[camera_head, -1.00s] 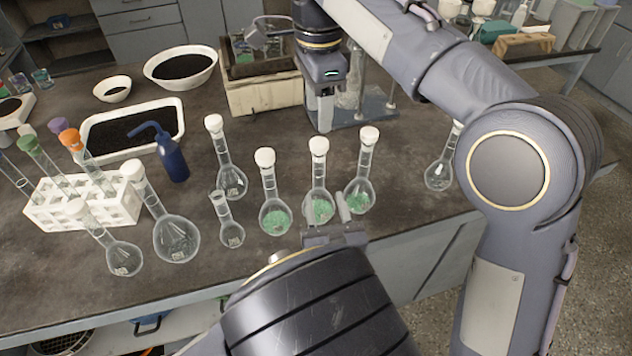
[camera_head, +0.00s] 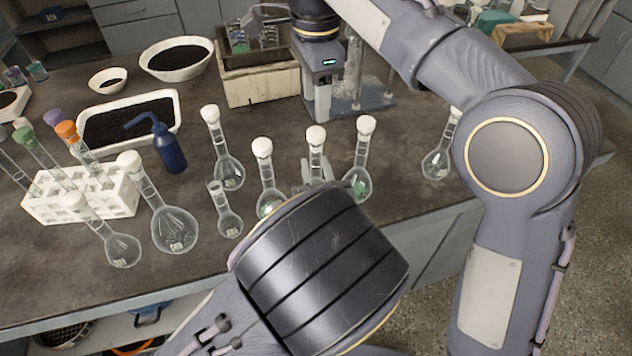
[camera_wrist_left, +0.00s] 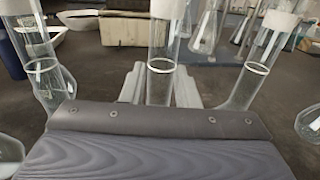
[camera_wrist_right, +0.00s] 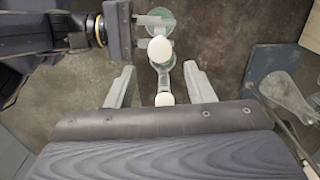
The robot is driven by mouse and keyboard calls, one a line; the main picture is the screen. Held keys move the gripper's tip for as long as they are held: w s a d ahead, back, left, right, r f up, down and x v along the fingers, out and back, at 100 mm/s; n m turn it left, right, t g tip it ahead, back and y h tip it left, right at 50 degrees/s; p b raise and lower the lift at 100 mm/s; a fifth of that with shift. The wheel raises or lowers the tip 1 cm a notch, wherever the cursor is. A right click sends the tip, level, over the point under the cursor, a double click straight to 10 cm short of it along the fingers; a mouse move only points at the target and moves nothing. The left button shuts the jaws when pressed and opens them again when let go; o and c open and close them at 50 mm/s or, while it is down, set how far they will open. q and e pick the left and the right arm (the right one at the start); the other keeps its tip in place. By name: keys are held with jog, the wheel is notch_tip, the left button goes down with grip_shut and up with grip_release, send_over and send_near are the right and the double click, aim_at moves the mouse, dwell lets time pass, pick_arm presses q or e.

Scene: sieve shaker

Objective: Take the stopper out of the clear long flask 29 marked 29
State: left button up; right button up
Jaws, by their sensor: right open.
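Several long-necked clear flasks with white stoppers stand on the bench. I cannot read the number 29 on any. One flask (camera_head: 316,157) has its white stopper (camera_head: 316,134) in place; its bulb is hidden by my left arm. My left gripper (camera_head: 318,171) has a finger on each side of this neck (camera_wrist_left: 161,82); whether the fingers touch the glass is unclear. My right gripper (camera_head: 321,118) points down behind this flask, open and empty. In the right wrist view, one white stopper (camera_wrist_right: 160,50) is ahead of its fingers and another (camera_wrist_right: 165,99) shows between them.
Close neighbours are the flasks at left (camera_head: 265,172) and right (camera_head: 361,160). A blue wash bottle (camera_head: 168,148), a tube rack (camera_head: 112,201) and a black-filled tray (camera_head: 177,103) stand at left. A wooden box (camera_head: 262,89) stands behind.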

aim_at(316, 131)
pick_arm(q)
grip_shut()
pick_arm(e)
jog(key=n, duration=0.4)
jog(key=shift+f, duration=0.3)
notch_tip(316, 131, down, 8)
jog(key=shift+r, duration=0.25)
jog(key=shift+c, duration=0.5)
